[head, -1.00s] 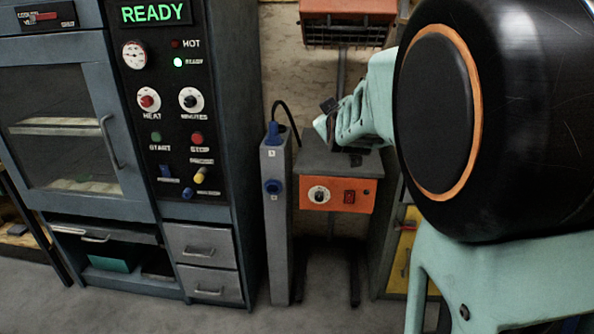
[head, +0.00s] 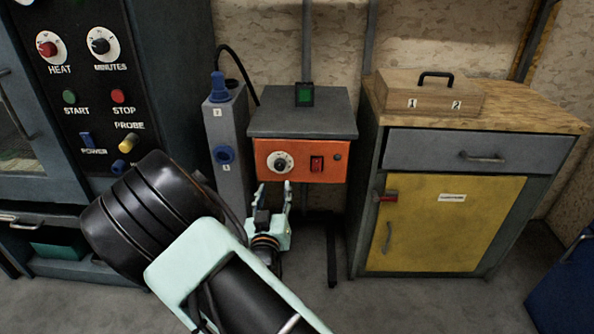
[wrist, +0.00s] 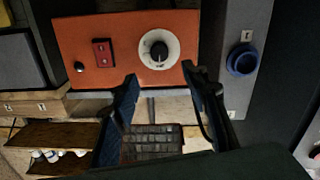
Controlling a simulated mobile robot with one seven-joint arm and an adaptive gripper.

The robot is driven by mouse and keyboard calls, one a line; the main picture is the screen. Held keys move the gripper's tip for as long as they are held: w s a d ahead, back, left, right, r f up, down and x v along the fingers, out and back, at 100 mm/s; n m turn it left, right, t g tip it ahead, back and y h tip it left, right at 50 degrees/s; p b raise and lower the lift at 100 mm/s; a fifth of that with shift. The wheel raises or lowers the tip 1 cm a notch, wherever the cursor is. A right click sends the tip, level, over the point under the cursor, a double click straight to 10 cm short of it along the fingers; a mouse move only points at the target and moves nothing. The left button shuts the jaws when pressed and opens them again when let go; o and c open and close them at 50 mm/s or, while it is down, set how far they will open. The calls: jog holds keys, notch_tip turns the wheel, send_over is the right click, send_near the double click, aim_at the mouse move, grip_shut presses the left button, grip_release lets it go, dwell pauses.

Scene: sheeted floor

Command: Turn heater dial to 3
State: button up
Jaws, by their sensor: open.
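A dial (head: 279,162), a white disc with a black knob, sits on the orange front panel (head: 327,170) of a grey-topped box. In the wrist view the same dial (wrist: 159,48) is just beyond my fingertips, roughly centred between them. The marks around it are too small to read, so its setting cannot be told. My gripper (head: 275,187) is open and empty just below and in front of the dial, apart from it. In the wrist view my gripper (wrist: 160,73) has its two fingers spread. A red switch (head: 317,164) is right of the dial in the head view.
A grey post with blue knobs (head: 224,154) stands close left of the panel. Left is the oven, with a red HEAT knob (head: 47,46). A yellow-doored cabinet (head: 440,228) with a wooden box (head: 430,97) is at the right. Floor shows between them.

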aim_at(279, 167)
jog(key=w, duration=0.3)
jog(key=w+b, duration=0.1)
jog(key=w, duration=0.3)
jog(key=w+b, duration=0.1)
jog(key=w, duration=0.2)
jog(key=shift+w+d+f, duration=0.15)
jog(key=shift+w+d, duration=0.1)
jog(key=shift+w, duration=0.05)
jog(key=shift+c, duration=0.5)
grip_shut()
